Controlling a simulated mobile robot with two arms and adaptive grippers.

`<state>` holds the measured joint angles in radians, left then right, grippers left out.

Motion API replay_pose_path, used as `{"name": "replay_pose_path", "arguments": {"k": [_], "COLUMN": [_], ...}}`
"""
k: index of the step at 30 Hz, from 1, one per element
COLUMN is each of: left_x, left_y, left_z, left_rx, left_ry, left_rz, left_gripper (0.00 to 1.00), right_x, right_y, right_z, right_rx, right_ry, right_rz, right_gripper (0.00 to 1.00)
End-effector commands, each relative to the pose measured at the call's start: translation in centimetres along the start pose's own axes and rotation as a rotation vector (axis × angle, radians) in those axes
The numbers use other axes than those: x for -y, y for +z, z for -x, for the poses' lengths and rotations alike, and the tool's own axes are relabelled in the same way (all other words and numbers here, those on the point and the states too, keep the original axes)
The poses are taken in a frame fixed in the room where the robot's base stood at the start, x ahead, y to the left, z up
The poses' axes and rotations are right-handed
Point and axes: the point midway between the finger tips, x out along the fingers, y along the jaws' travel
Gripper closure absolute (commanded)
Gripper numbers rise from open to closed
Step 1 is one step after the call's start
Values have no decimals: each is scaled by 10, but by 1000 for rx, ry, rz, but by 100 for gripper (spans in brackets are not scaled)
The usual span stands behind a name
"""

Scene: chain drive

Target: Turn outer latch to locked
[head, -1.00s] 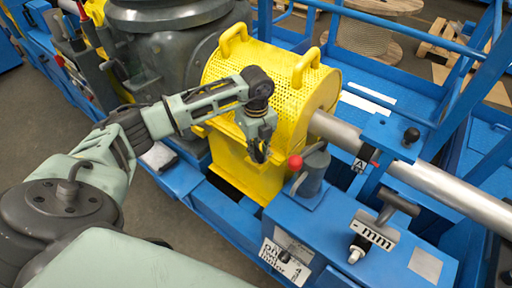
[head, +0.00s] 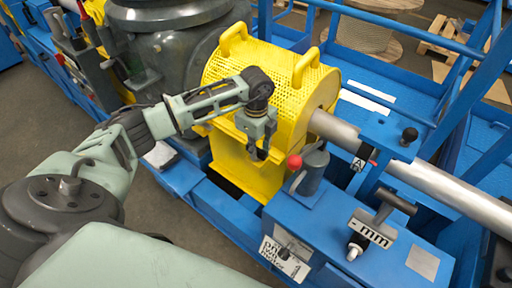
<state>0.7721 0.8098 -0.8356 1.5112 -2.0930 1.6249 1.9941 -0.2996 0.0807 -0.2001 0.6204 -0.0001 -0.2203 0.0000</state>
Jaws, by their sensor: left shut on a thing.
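My left gripper (head: 257,155) points down in front of the yellow perforated guard (head: 231,167), at the upper part of its plain front face. Its fingers are closed around a small part there, which I take to be the outer latch. The fingers cover most of it, so its shape and turn angle cannot be read. My right gripper is not in view.
A red-knobbed lever (head: 295,162) stands close to the right of my left gripper. A steel shaft (head: 440,188) runs right from the guard. A blue box with a T-handle (head: 384,207) is at the lower right. Blue rails rise behind.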

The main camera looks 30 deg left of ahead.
Motion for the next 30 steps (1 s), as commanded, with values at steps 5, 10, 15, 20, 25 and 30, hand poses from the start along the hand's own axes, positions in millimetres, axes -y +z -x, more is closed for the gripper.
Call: {"name": "replay_pose_path", "arguments": {"k": [5,10,15,20,25,30], "left_x": [1,1,1,0,1,2], "left_y": [1,1,1,0,0,1], "left_z": [2,1,1,0,8,37], "left_rx": [1,1,0,0,0,0], "left_ry": [-5,-4,-2,-1,-3,-7], "left_rz": [5,4,2,1,1,1], "left_gripper": [100,76,67,67,67,67], "right_x": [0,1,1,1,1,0], "right_y": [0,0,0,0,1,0], "right_z": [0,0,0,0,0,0], "right_rx": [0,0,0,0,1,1], "right_ry": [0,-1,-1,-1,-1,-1], "right_rz": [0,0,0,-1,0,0], "right_gripper": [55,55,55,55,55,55]}}
